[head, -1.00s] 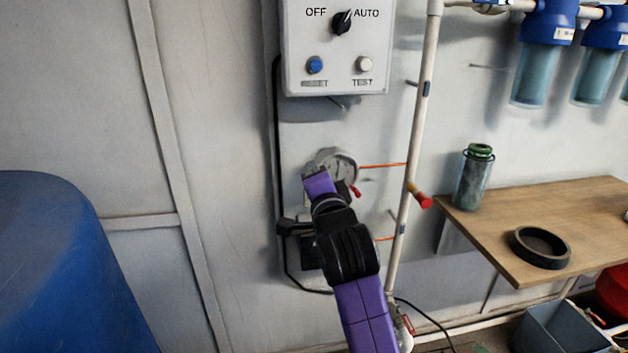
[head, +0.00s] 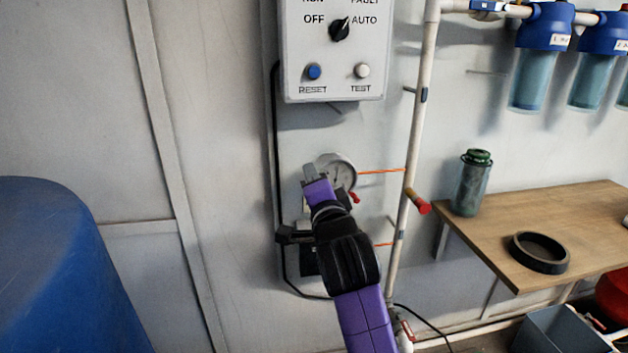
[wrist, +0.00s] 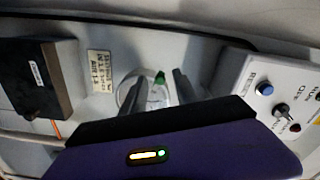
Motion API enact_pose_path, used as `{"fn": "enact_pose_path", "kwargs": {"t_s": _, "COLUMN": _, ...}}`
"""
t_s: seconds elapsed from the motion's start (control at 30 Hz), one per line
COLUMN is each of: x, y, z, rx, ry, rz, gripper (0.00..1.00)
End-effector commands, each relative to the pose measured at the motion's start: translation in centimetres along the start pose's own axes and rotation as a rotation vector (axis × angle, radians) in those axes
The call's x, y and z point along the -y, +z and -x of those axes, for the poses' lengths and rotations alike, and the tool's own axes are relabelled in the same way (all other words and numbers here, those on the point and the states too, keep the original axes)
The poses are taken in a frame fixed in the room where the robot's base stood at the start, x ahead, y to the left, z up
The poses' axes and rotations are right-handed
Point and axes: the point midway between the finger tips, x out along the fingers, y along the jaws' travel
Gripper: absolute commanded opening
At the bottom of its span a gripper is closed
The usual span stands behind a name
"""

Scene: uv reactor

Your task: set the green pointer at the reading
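The round gauge (head: 338,170) with a pale face is mounted on the wall below the control box, partly hidden behind my gripper (head: 310,173). In the wrist view, the green pointer (wrist: 160,78) shows as a small green piece at the gauge's edge. My gripper (wrist: 158,76) has its two dark fingers apart, one on each side of the green pointer. I cannot tell whether either finger touches it. The dial marks and the reading are too small to make out.
The control box (head: 333,55) with a selector knob and two buttons hangs above the gauge. A white pipe (head: 416,120) with a red-tipped fitting (head: 419,202) runs at the right. A wooden shelf (head: 590,210) and a blue tank (head: 55,260) stand to the sides.

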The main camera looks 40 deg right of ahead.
Motion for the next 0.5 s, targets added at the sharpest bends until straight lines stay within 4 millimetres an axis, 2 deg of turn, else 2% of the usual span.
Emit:
{"fn": "enact_pose_path", "kwargs": {"t_s": 0.3, "x": 0.0, "y": 0.1, "z": 5.1, "rx": 0.001, "ry": -0.001, "rz": 0.001, "gripper": 0.36}}
{"fn": "enact_pose_path", "kwargs": {"t_s": 0.5, "x": 0.0, "y": 0.0, "z": 6.9, "rx": 0.000, "ry": 0.000, "rz": 0.001, "gripper": 0.36}}
